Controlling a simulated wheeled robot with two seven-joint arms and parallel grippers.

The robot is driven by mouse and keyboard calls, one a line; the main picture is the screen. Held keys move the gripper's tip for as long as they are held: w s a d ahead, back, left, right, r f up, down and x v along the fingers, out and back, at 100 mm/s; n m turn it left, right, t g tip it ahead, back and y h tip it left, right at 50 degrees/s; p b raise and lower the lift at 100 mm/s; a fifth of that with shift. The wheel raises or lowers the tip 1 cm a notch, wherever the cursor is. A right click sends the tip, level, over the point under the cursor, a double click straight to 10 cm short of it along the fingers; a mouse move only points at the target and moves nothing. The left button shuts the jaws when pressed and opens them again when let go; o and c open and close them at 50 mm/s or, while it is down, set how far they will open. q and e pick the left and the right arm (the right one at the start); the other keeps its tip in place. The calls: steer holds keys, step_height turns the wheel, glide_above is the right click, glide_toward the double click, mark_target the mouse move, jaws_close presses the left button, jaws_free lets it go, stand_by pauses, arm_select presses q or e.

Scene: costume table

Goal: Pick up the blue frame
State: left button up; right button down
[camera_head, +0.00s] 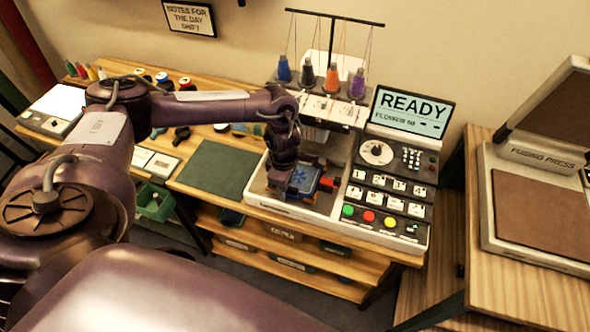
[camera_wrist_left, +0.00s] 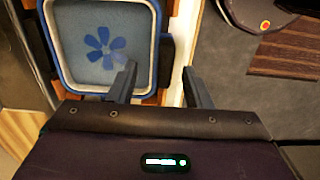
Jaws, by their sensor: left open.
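The blue frame (camera_head: 303,178) sits in the bay of the white embroidery machine in the head view. It holds pale cloth with a dark blue flower on it. In the left wrist view the blue frame (camera_wrist_left: 152,50) fills the upper left, with rounded corners. My left gripper (camera_wrist_left: 160,78) is open. One finger overlaps the frame's lower right part in that view, and the other is to the right of the frame. In the head view my left gripper (camera_head: 285,180) is over the machine bay beside the frame, its fingers mostly hidden. My right gripper is not in view.
The machine's control panel (camera_head: 383,215) and READY screen (camera_head: 411,113) stand right of the bay. A thread stand (camera_head: 333,20) rises behind it. A green mat (camera_head: 219,169) lies to the left. A fusing press (camera_head: 541,215) is on the far right table.

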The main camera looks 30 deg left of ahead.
arm_select(q)
jaws_close()
stand_by(0.3)
